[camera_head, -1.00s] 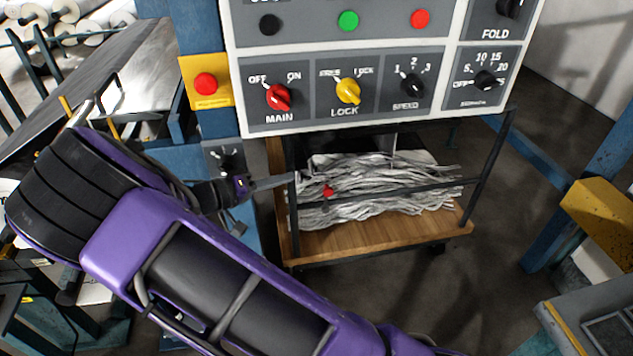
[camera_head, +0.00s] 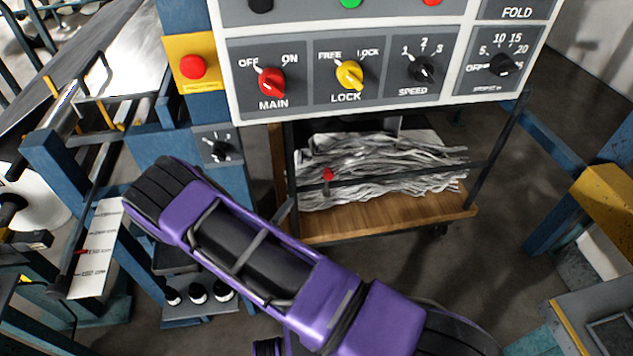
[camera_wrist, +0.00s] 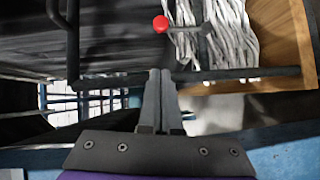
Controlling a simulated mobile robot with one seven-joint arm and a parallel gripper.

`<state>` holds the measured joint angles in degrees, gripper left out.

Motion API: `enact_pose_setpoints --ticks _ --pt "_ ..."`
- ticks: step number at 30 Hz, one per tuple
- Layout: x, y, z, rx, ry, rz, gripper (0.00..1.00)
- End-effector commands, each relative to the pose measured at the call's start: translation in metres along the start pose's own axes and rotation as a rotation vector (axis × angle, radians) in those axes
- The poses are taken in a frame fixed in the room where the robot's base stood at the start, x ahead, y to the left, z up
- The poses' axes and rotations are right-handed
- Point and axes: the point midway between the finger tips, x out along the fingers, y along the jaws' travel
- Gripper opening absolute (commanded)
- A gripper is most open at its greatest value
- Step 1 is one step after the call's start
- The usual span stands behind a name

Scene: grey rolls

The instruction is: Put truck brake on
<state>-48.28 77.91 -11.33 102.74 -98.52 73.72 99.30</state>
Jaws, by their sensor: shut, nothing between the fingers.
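A small red ball knob (camera_head: 328,174) on a short dark stem sits at the front rail of the wheeled truck (camera_head: 385,230), before its pile of grey strips. It looks like the truck's brake lever; no label shows on it. In the wrist view the red knob (camera_wrist: 161,23) is at the top centre, with a dark rod running right from it. My gripper (camera_wrist: 160,74) is shut and empty, its tips pointing toward the truck's dark rail, apart from the knob. In the head view my purple arm hides most of the gripper.
The control panel (camera_head: 385,102) overhangs the truck, with a red MAIN knob (camera_head: 271,82) and yellow LOCK knob (camera_head: 349,75). A red button (camera_head: 192,67) and small dial (camera_head: 220,150) are to the left. Dark rails frame the truck. Floor to its right is clear.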

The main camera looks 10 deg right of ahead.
Motion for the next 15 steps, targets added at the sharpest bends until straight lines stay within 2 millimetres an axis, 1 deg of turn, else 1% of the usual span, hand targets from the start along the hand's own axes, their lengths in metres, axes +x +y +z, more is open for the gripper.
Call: enact_pose_setpoints --ticks 4,7,11,15 --pt "0.006 0.001 0.000 0.000 -0.001 0.001 0.00" --pt "0.018 0.001 0.001 0.001 -0.003 0.003 0.00" --pt "0.043 0.001 0.002 0.000 -0.005 0.002 0.00" --pt "0.074 0.001 0.001 0.001 -0.003 0.002 0.00"
